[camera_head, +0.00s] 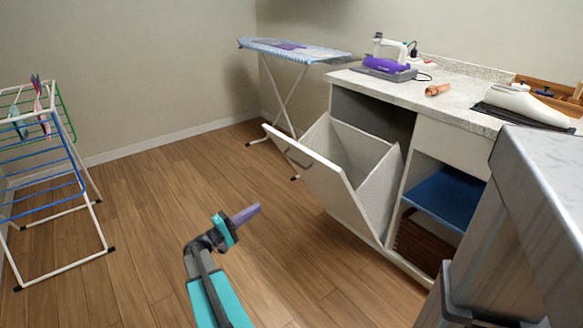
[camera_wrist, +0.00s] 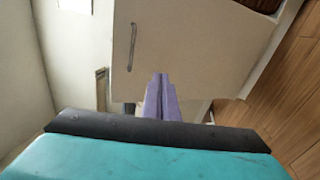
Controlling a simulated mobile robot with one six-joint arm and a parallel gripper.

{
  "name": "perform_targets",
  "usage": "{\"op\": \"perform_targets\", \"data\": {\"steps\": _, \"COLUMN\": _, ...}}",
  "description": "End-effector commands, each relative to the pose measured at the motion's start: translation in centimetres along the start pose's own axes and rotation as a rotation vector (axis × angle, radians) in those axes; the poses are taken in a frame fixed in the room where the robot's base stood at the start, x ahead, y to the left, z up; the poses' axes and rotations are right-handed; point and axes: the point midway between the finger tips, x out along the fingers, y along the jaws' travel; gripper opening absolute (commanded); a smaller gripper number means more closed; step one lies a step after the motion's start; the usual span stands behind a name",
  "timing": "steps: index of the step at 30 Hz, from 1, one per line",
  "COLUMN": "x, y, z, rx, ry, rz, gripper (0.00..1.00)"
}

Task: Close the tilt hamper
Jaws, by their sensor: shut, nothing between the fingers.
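The tilt hamper (camera_head: 316,178) is a white front panel with a grey bar handle, tipped outward from the cabinet in the head view, with its bin open at the top. Its front panel (camera_wrist: 187,45) and handle (camera_wrist: 132,47) also show in the wrist view. My gripper (camera_head: 246,214) is in front of the hamper, to its left in the head view, apart from it as far as I can see. Its purple fingers (camera_wrist: 161,98) are together with nothing between them, pointing toward the panel in the wrist view.
A blue shelf (camera_head: 447,196) is to the hamper's right. An ironing board (camera_head: 290,50) stands behind, and a drying rack (camera_head: 50,150) at far left. The wooden floor between is clear.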

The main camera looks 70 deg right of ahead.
Motion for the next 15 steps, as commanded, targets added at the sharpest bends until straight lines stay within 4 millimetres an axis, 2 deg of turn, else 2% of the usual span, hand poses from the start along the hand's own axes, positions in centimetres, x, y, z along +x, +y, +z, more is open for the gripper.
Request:
{"op": "perform_targets", "data": {"steps": 1, "x": 1.6, "y": 0.2, "z": -0.4, "rx": 0.013, "ry": -0.015, "rz": 0.054, "gripper": 0.00}}
{"op": "perform_targets", "data": {"steps": 3, "x": 3.5, "y": 1.7, "z": -0.5, "rx": 0.028, "ry": -0.030, "rz": 0.132, "gripper": 0.00}}
{"op": "perform_targets", "data": {"steps": 6, "x": 5.7, "y": 3.6, "z": -0.5, "rx": 0.043, "ry": -0.045, "rz": 0.230, "gripper": 0.00}}
{"op": "perform_targets", "data": {"steps": 10, "x": 7.5, "y": 5.5, "z": -0.5, "rx": 0.053, "ry": -0.057, "rz": 0.319, "gripper": 0.00}}
{"op": "perform_targets", "data": {"steps": 15, "x": 8.2, "y": 6.6, "z": -0.4, "rx": 0.058, "ry": -0.061, "rz": 0.367, "gripper": 0.00}}
